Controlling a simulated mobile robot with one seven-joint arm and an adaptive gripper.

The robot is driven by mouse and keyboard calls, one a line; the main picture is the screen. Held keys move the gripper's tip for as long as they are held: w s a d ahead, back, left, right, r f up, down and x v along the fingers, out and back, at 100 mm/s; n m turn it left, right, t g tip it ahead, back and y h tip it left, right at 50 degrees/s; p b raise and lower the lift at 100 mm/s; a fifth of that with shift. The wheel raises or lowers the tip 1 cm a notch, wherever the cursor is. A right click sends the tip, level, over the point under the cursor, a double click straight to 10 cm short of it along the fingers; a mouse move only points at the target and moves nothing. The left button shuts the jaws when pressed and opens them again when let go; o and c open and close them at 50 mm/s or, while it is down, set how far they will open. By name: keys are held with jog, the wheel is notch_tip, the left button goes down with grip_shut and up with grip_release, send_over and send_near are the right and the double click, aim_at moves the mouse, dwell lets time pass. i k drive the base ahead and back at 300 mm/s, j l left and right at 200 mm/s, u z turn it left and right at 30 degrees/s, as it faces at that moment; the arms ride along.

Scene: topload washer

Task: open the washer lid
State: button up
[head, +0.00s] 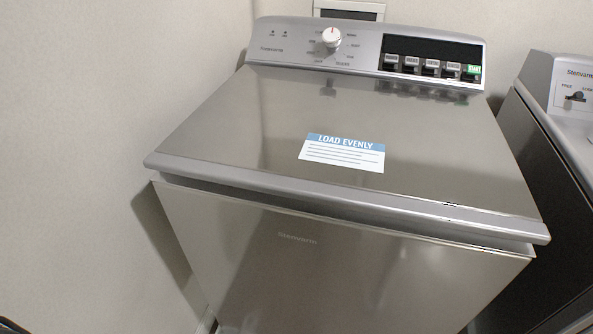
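The washer (300,275) stands in the middle of the head view, its front panel facing me. Its silver lid (240,125) lies shut and flat on top, with a pale lip along the front edge (340,205). A dark gap runs under that lip. A white and blue "LOAD EVENLY" label (342,153) is on the lid. My gripper is not in view.
A second appliance (565,120) stands close on the right, with a narrow gap between it and the washer. A pale wall (80,120) runs along the left and behind. A small framed box (349,11) is on the back wall. The space above the lid is clear.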

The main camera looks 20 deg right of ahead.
aim_at(439, 157)
jog(key=i+l, duration=0.2)
jog(key=l, duration=0.2)
jog(key=k+l+z, duration=0.2)
jog(key=l+z, duration=0.25)
jog(key=k+l+z, duration=0.15)
jog(key=z, duration=0.25)
jog(key=l, duration=0.1)
